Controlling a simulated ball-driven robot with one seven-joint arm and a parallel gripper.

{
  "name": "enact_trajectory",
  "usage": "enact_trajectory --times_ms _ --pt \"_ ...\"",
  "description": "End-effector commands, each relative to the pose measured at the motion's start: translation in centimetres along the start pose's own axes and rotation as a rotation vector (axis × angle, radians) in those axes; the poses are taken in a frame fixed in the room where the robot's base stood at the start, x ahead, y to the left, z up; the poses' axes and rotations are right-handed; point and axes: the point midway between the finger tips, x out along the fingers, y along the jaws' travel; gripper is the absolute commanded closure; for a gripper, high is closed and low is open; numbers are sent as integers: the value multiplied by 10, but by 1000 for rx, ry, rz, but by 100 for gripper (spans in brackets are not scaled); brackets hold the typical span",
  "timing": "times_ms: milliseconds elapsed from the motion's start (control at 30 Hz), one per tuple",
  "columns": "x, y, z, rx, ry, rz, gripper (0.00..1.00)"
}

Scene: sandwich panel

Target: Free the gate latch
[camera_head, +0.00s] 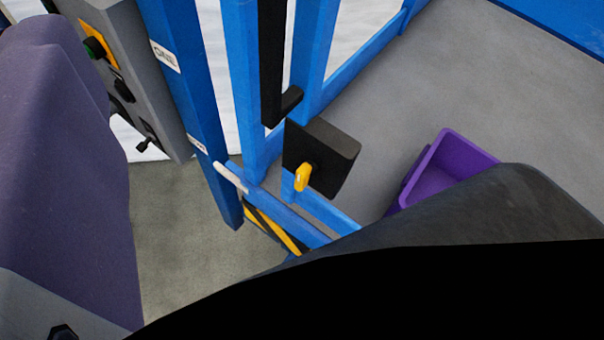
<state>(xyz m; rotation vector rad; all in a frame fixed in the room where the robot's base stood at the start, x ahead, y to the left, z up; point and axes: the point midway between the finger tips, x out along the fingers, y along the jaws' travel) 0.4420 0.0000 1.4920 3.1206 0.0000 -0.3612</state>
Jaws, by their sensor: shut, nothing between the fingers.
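The latch shows as a black box (335,150) with a yellow knob (303,178) on its front, right of the picture's middle. It sits by the blue gate frame (247,80). The yellow knob stands tilted slightly off upright. A black upright bar (272,60) with a short foot bent to the right ends just above the box. I cannot tell whether the bar touches the box. The fingers of my gripper are not in view. A large black shape fills the lower right and hides the lower part of the gate.
A purple bin (450,165) stands on the grey floor right of the latch. A grey control panel (135,70) with a green button and black knobs is at upper left. A yellow-and-black striped strip (275,230) lies below the gate rail. A purple shape fills the left side.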

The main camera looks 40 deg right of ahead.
Motion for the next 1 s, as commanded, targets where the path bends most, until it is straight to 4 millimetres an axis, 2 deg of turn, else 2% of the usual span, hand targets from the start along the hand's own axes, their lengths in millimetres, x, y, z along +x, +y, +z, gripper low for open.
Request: enact_trajectory --times_ms 200,267,367,433,467,533,567,600,667,700,733,767,800,900,1000 --pt "0 0 0 3 -2 0 100" --pt "6 3 6 33 -27 3 100" --pt "32 18 36 203 -151 23 100" --pt "58 39 80 454 -311 66 100" --pt "68 50 104 601 -397 98 100" --pt "84 79 172 1054 -624 218 100" --pt "86 90 204 1303 -731 294 100" --pt "81 103 243 1672 -867 412 100" --pt "69 116 280 2211 -1025 580 100" --pt "61 124 295 2555 -1106 678 100" --pt "54 131 301 2799 -1160 739 100" --pt "49 139 305 -2645 1054 -685 100" --pt "42 151 308 -2408 920 -598 100" --pt "26 183 309 -1948 705 -401 100" --pt "15 206 311 -1687 606 -272 100"
